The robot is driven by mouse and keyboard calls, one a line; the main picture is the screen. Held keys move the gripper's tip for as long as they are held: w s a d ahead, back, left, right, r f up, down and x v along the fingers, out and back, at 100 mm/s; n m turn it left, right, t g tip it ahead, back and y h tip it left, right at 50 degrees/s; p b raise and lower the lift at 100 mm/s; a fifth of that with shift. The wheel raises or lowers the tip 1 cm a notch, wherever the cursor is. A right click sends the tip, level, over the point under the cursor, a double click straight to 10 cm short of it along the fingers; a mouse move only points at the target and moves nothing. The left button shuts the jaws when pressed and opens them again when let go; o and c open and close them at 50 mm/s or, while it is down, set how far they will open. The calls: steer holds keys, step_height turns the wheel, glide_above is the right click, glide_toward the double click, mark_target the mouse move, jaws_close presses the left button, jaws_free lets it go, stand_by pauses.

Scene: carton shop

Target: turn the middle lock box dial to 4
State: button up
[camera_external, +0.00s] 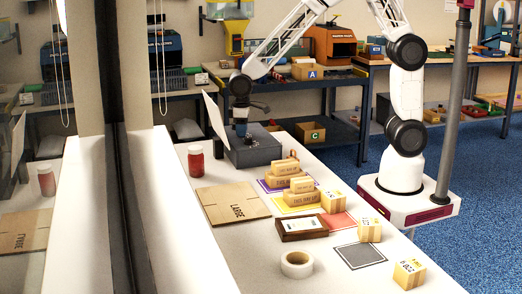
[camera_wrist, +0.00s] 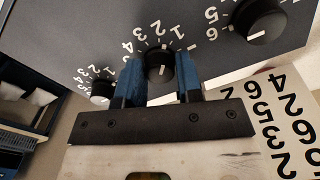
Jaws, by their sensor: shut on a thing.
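The grey lock box (camera_external: 262,152) stands at the back of the white table, with a pale panel (camera_external: 216,120) upright at its left. My gripper (camera_external: 241,130) reaches down onto its top. In the wrist view the middle dial (camera_wrist: 158,62) is a round black knob between the two blue fingers of my gripper (camera_wrist: 159,82), which are shut on it. Digits 1 to 4 show around its far side. A short white mark shows on the knob's near side; the digit it points to I cannot tell. Another black dial (camera_wrist: 262,22) is at right, a third (camera_wrist: 102,90) at left.
A printed sheet of large digits (camera_wrist: 280,115) shows at right in the wrist view.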

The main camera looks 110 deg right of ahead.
steer(key=n, duration=1.1)
steer(key=shift+n, duration=1.9)
steer(key=o, duration=0.9)
steer(key=shift+o, duration=0.2)
steer(key=shift+r, duration=0.15)
steer(key=shift+r, duration=3.75)
